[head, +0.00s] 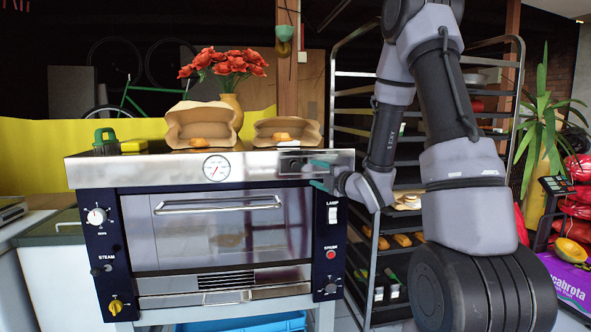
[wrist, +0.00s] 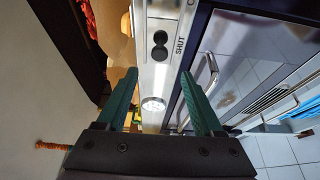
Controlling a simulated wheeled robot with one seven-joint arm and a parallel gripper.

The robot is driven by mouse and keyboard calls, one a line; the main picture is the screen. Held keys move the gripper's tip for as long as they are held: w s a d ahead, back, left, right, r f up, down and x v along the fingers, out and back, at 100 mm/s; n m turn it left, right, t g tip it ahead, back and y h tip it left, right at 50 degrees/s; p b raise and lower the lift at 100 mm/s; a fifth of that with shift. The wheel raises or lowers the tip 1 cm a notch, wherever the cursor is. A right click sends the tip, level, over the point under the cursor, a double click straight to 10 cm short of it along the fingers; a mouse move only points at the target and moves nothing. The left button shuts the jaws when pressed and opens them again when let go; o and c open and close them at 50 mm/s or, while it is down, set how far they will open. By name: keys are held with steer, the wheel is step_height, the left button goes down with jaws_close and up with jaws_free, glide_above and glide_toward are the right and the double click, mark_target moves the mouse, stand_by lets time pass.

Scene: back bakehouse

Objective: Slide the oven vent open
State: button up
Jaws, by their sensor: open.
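The oven (head: 140,290) stands in front of me with a steel band along its top front. The vent is a plate (head: 292,163) at the right end of that band. In the wrist view its small black knob (wrist: 159,46) sits on the steel, with the word SHUT printed beside it. My gripper (head: 318,175) is at the band's right end, its green fingers spread one above the other in the head view. In the wrist view my gripper (wrist: 160,75) is open and empty, and the knob shows in line with the gap, beyond the fingertips. I see no contact with the knob.
Two paper bags (head: 203,125) with bread, a vase of red flowers (head: 230,105) and a green-handled item (head: 105,140) stand on the oven top. A dial gauge (head: 216,168) is on the band. The oven door handle (head: 217,205) lies below. A tray rack (head: 350,95) stands close behind my arm.

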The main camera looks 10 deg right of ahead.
mark_target(298, 168)
steer(key=x, duration=1)
jaws_close()
steer(key=shift+d, duration=0.1)
stand_by(1.1)
